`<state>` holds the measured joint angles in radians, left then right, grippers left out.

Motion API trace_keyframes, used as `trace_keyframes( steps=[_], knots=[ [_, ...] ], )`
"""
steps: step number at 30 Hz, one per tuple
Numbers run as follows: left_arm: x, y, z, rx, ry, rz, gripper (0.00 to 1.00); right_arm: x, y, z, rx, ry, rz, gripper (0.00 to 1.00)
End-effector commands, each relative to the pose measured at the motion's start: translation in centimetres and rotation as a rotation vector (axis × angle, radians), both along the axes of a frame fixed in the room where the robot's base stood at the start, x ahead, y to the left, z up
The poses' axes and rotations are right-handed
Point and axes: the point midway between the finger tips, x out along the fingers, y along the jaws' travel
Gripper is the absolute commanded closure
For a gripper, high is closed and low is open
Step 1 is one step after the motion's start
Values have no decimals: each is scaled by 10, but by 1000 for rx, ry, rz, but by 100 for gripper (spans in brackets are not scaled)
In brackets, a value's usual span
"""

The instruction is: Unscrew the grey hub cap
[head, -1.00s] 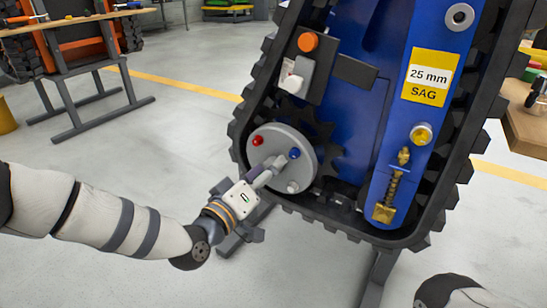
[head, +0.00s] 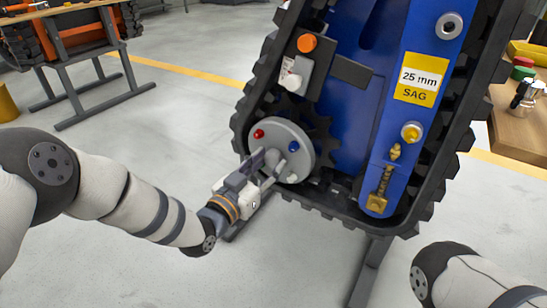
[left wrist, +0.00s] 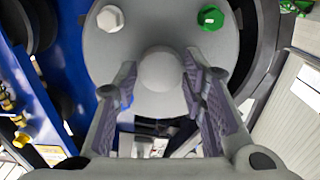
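The grey hub cap (left wrist: 160,68) is a smooth round knob at the middle of the grey wheel disc (left wrist: 105,55). In the head view the disc (head: 303,133) is low on the tracked carrier, and my fingers largely hide the hub cap. My left gripper (head: 268,168) is open at the disc. In the left wrist view its fingers (left wrist: 160,78) stand either side of the hub cap, with narrow gaps visible. The disc also bears a white cap (left wrist: 110,18), a green cap (left wrist: 210,16), a blue cap (head: 294,146) and a red cap (head: 259,133). My right gripper is out of view.
The black track (head: 247,110) surrounds the blue frame (head: 350,135). A brass tensioner (head: 384,185) is to the right. A wooden bench (head: 515,130) stands at the right edge.

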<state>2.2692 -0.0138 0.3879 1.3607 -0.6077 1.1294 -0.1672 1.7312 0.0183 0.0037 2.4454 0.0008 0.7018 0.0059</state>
Motion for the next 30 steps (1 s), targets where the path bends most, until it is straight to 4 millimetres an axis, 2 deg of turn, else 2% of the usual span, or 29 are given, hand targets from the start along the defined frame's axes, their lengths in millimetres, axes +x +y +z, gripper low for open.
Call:
trace_keyframes(
  steps=[8,9,15,18,26,30],
  knots=[
    [1,1,-1,-49,36,3,91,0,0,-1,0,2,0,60],
    [1,2,-1,-125,90,4,95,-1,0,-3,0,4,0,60],
    [1,2,-4,-596,433,4,95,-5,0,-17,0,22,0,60],
    [1,1,-3,-687,501,3,95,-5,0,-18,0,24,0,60],
    [1,2,-2,-720,525,4,95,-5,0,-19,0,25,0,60],
    [2,3,-10,-1057,770,6,96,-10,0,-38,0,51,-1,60]
  ],
)
